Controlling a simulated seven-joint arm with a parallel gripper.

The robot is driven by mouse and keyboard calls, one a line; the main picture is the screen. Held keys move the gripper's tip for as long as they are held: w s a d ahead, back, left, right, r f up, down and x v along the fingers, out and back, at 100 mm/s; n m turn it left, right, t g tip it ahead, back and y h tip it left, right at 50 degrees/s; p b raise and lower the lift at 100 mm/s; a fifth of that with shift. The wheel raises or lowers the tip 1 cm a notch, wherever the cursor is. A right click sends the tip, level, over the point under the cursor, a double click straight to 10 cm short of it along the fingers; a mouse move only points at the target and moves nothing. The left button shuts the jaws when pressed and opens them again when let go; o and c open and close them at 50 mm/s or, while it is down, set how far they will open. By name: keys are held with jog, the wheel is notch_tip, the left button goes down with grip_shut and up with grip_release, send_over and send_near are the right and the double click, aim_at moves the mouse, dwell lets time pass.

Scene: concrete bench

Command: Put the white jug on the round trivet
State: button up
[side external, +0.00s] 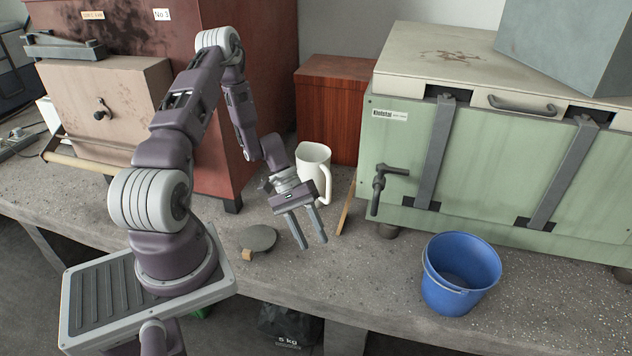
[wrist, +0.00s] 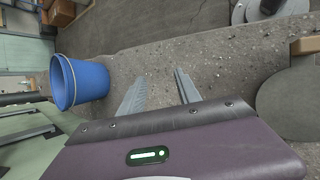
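The white jug (side external: 311,172) stands upright on the bench behind my gripper, its handle toward the right; my wrist hides part of its lower left side. It does not show in the wrist view. The round trivet (side external: 258,238) is a dark grey disc lying on the bench, left of my fingers. In the wrist view the trivet (wrist: 290,100) shows at the right edge, partly cut off, with nothing on it. My gripper (side external: 313,243) is in front of the jug, fingers apart and empty; the fingers (wrist: 160,76) also show apart in the wrist view.
A blue bucket (side external: 459,274) stands right of my gripper near the front edge. A green cabinet (side external: 500,150) with a lever handle and a reddish wooden box (side external: 338,108) stand behind. A thin wooden strip (side external: 346,207) lies right of the jug. A small wooden block (side external: 247,254) touches the trivet's front.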

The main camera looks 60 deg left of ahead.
jog(key=w+a+r+m+y, duration=0.1)
jog(key=w+a+m+y, duration=0.25)
jog(key=a+y, duration=0.2)
jog(key=m+t+y, duration=0.3)
jog(key=m, duration=0.1)
send_near(328, 198)
jog(key=x, duration=0.5)
jog(key=w+x, duration=0.1)
jog(key=x, duration=0.1)
jog(key=shift+w+a, duration=0.25)
jog(key=shift+a, duration=0.15)
grip_shut()
